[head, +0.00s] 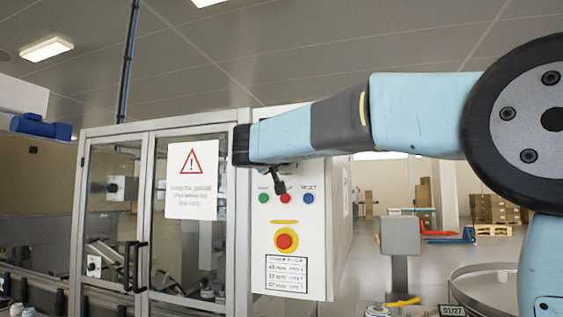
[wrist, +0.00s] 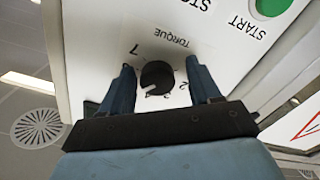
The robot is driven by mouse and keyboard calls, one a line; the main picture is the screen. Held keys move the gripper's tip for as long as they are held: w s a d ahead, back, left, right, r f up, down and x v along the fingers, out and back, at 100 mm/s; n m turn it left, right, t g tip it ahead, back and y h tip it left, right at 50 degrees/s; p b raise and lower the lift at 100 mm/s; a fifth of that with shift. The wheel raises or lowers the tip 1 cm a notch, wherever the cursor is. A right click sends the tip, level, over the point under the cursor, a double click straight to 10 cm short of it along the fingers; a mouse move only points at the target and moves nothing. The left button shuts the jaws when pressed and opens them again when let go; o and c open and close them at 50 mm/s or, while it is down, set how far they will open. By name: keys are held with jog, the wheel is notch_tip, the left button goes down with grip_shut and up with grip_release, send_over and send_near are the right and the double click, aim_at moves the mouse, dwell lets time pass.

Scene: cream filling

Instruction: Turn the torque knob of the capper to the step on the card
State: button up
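The black torque knob (wrist: 157,77) sits on the capper's white panel (wrist: 100,25), seen upside down in the wrist view. Its white pointer mark points to the lower left in that picture, near a partly readable digit. The digit 7 and the word TORQUE stand above it, a 2 at its lower right. My gripper (wrist: 160,68) is open, with one finger on each side of the knob and visible gaps to it. In the head view my gripper (head: 278,182) is before the upper panel and the knob is hidden. The card (head: 286,273) lists several lines in mm, too small to read surely.
Below the knob are a green START button (head: 264,198), a partly covered red button, a blue RESET button (head: 308,198) and a red emergency stop (head: 285,241) on yellow. Glass cabinet doors (head: 108,220) stand left. A grey post (head: 399,240) and a round table stand right.

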jog(key=shift+r, duration=0.1)
jog(key=v, duration=1.3)
jog(key=shift+s, duration=0.4)
jog(key=shift+a, duration=0.1)
jog(key=s+d+f+g, duration=0.4)
jog(key=d+f, duration=0.6)
jog(key=s+d+f+g, duration=0.4)
jog(key=d+f, duration=0.6)
jog(key=s+d+f+m+g+y, duration=0.1)
jog(key=s+d+f+y, duration=0.1)
jog(key=s+f, duration=0.4)
jog(key=s+d+f+m+g+y, duration=0.1)
jog(key=s+d+f+g+y, duration=0.1)
jog(key=s+f, duration=0.5)
notch_tip(320, 180, down, 4)
jog(key=shift+s+d+f+y, duration=0.25)
jog(key=shift+d+y, duration=0.35)
jog(key=shift+y, duration=0.5)
